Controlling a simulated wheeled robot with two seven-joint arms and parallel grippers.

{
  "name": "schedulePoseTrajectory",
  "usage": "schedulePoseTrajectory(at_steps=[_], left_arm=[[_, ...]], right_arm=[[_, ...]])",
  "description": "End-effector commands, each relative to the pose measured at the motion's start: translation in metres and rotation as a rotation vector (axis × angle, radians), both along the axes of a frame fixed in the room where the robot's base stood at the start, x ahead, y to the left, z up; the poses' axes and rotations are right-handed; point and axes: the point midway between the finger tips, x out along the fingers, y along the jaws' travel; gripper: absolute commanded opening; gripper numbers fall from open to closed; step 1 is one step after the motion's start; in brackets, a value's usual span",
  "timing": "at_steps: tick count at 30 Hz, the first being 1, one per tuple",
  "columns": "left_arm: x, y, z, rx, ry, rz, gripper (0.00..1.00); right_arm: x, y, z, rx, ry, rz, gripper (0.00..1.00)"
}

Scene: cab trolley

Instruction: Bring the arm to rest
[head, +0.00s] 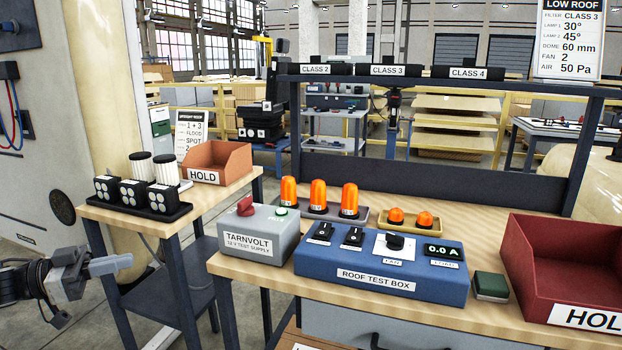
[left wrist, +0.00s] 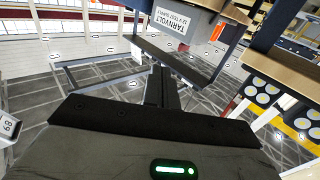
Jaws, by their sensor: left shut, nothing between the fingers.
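My left gripper (head: 111,265) is at the lower left of the head view, beside the small side table and left of the main bench. Its fingers are shut with nothing between them. In the left wrist view its shut fingers (left wrist: 163,88) point away over the floor, touching nothing. The grey Tarnvolt supply (left wrist: 180,30) shows upside down at the top of that view. My right gripper is in neither view.
The side table (head: 95,214) holds a black tray of lamps (head: 138,200) and an orange HOLD bin (head: 217,162). The wooden bench (head: 230,262) carries the blue roof test box (head: 381,284), orange beacons (head: 318,195) and a red bin (head: 570,270). Open floor lies below my left gripper.

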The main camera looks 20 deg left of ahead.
Motion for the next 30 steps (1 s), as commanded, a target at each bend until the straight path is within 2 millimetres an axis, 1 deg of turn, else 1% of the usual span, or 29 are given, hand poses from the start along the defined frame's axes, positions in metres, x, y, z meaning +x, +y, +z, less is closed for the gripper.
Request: schedulePoseTrajectory(at_steps=[1, 4, 8, 11, 12, 14, 15, 17, 18, 20, 21, 24, 25, 27, 30], left_arm=[[0.002, -0.009, -0.012, -0.009, 0.005, 0.004, 0.00], [0.007, -0.026, -0.034, -0.018, 0.012, 0.020, 0.00], [0.010, -0.055, -0.069, -0.030, 0.026, 0.046, 0.00], [0.011, -0.085, -0.099, -0.038, 0.040, 0.074, 0.00], [0.010, -0.100, -0.113, -0.043, 0.050, 0.088, 0.00], [0.007, -0.128, -0.136, -0.049, 0.066, 0.113, 0.00], [0.003, -0.150, -0.152, -0.052, 0.082, 0.134, 0.00], [-0.006, -0.187, -0.176, -0.050, 0.111, 0.173, 0.00], [-0.014, -0.214, -0.190, -0.047, 0.133, 0.201, 0.00], [-0.028, -0.253, -0.207, -0.033, 0.176, 0.250, 0.00], [-0.040, -0.280, -0.215, -0.019, 0.211, 0.287, 0.00], [-0.068, -0.330, -0.223, 0.036, 0.307, 0.370, 0.00], [-0.076, -0.341, -0.223, 0.056, 0.335, 0.393, 0.00], [-0.093, -0.359, -0.221, 0.102, 0.403, 0.435, 0.00], [-0.112, -0.371, -0.216, 0.158, 0.484, 0.472, 0.00]], right_arm=[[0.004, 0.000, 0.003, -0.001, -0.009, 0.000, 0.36], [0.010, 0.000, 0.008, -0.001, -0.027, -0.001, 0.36], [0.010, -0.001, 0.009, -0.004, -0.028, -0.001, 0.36], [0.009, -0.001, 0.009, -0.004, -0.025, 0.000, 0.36], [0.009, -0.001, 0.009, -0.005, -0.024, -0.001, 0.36], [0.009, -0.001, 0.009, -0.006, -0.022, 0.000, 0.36], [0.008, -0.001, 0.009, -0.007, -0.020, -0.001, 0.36], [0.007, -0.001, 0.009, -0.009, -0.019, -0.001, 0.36], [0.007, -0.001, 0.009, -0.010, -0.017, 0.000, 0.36], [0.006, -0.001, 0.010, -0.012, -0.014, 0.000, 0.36], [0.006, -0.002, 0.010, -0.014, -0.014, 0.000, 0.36], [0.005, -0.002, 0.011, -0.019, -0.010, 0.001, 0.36], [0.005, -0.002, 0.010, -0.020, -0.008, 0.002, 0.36], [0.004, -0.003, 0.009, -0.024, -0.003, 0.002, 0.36], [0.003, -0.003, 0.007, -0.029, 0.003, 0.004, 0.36]])
